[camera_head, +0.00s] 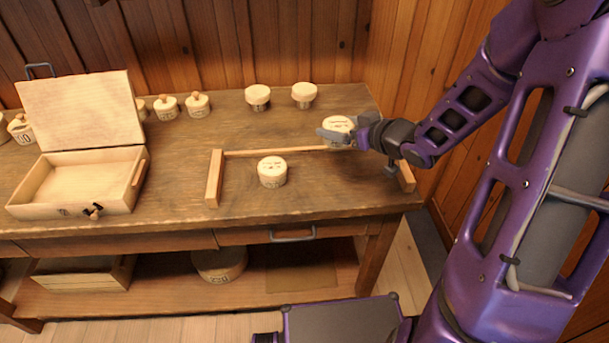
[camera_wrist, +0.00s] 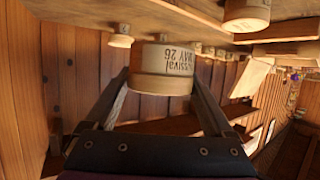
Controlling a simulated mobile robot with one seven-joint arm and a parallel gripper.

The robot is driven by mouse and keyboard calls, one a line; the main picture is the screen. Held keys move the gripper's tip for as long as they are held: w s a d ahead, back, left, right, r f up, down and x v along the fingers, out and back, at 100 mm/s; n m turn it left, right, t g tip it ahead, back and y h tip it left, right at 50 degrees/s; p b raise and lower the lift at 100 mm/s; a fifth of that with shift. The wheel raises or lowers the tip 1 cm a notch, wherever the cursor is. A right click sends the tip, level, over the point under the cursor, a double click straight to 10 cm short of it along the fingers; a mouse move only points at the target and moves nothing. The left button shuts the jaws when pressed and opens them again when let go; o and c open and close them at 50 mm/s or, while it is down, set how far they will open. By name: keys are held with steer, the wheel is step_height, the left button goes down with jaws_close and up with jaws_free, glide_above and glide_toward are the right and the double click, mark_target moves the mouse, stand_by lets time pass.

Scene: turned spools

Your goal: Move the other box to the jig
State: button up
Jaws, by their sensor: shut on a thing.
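The jig is a low wooden frame on the bench, with a left bar (camera_head: 214,178), a thin back rail (camera_head: 275,151) and a right block (camera_head: 406,177). One round, pale lidded box (camera_head: 272,172) stands upright inside it, left of the middle. My gripper (camera_head: 340,136) is shut on another round box (camera_head: 338,122) near the right end of the back rail. In the wrist view this box (camera_wrist: 163,68) is between the two fingers, with dark lettering on its side, and the view is upside down. I cannot tell whether it touches the bench.
Two round boxes (camera_head: 257,96) (camera_head: 304,94) stand at the back. Several knobbed lidded pots (camera_head: 197,105) stand further left. An open wooden case (camera_head: 128,205) with a raised lid (camera_head: 82,112) is at the left. The bench between case and jig is clear. A wooden wall (camera_head: 400,70) bounds the right.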

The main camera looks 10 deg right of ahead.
mark_target(336, 174)
steer(key=shift+s+d+f, duration=0.1)
steer(key=shift+s+f, duration=0.05)
steer(key=shift+s, duration=0.15)
step_height(336, 174, down, 10)
steer(key=b, duration=0.3)
steer(key=shift+s, duration=0.15)
steer(key=shift+f, duration=0.1)
steer(key=shift+f, duration=0.15)
steer(key=o, duration=1.1)
steer(key=shift+c, duration=0.2)
steer(key=shift+r, duration=0.4)
steer(key=p+v, duration=0.2)
steer(key=v, duration=0.9)
steer(key=shift+s+d, duration=0.3)
steer(key=shift+d, duration=0.05)
